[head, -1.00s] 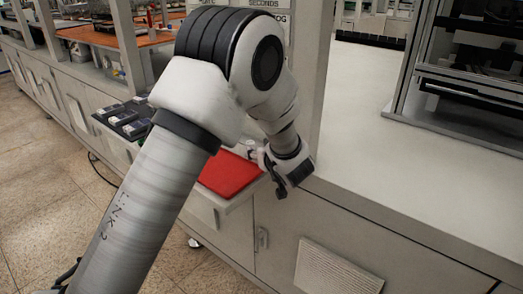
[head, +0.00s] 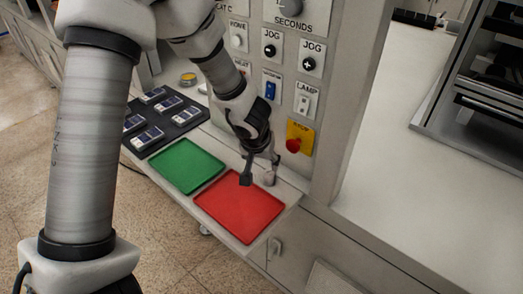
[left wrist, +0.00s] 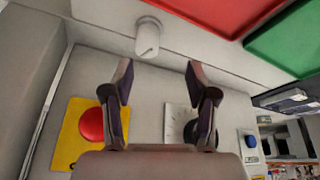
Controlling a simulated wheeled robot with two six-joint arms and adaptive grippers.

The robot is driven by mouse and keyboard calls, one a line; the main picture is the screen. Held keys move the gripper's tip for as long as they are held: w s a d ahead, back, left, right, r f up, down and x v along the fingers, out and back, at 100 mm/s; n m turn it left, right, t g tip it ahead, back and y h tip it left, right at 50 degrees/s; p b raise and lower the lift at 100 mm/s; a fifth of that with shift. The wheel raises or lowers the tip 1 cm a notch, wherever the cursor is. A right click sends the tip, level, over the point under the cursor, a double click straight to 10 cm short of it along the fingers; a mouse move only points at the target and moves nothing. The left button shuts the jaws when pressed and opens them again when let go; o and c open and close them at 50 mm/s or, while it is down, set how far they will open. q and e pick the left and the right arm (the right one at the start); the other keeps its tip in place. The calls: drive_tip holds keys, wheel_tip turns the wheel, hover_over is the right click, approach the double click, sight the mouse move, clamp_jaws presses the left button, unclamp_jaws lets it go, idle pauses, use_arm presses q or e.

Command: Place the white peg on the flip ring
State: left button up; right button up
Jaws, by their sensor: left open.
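A short white cylinder, which looks like the white peg (left wrist: 147,38), stands on the pale ledge in the left wrist view, beyond my open fingertips and slightly left of their middle. It also shows in the head view (head: 269,178), just behind the red tray at the foot of the panel. My left gripper (head: 261,170) points down there, and its fingers are apart with nothing between them. In the left wrist view my left gripper (left wrist: 157,70) is open. I cannot make out which part is the flip ring. My right gripper is not in view.
A red tray (head: 240,207) and a green tray (head: 187,165) lie on the ledge, with a dark tray of several modules (head: 160,120) further left. The panel (head: 330,75) rises behind, with knobs, switches and a red stop button (head: 293,145). The white counter (head: 400,190) is largely clear.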

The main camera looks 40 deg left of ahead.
sight(270, 173)
use_arm(q)
drive_tip(key=d+f, duration=0.1)
drive_tip(key=d+f+b, duration=0.1)
drive_tip(key=f+b, duration=0.1)
drive_tip(key=shift+w+d, duration=0.25)
drive_tip(key=shift+d, duration=0.15)
drive_tip(key=f, duration=0.1)
drive_tip(key=w+a+f+b, duration=0.1)
drive_tip(key=a+f, duration=0.1)
drive_tip(key=shift+w+f+b, duration=0.35)
drive_tip(key=shift+w+b, duration=0.05)
drive_tip(key=shift+w+r, duration=0.1)
drive_tip(key=shift+d+r, duration=0.15)
drive_tip(key=shift+d, duration=0.05)
drive_tip(key=shift+s+d+r, duration=0.1)
drive_tip(key=shift+s+d, duration=0.05)
drive_tip(key=shift+s, duration=0.05)
drive_tip(key=c, duration=0.6)
drive_tip(key=shift+s, duration=0.1)
clamp_jaws()
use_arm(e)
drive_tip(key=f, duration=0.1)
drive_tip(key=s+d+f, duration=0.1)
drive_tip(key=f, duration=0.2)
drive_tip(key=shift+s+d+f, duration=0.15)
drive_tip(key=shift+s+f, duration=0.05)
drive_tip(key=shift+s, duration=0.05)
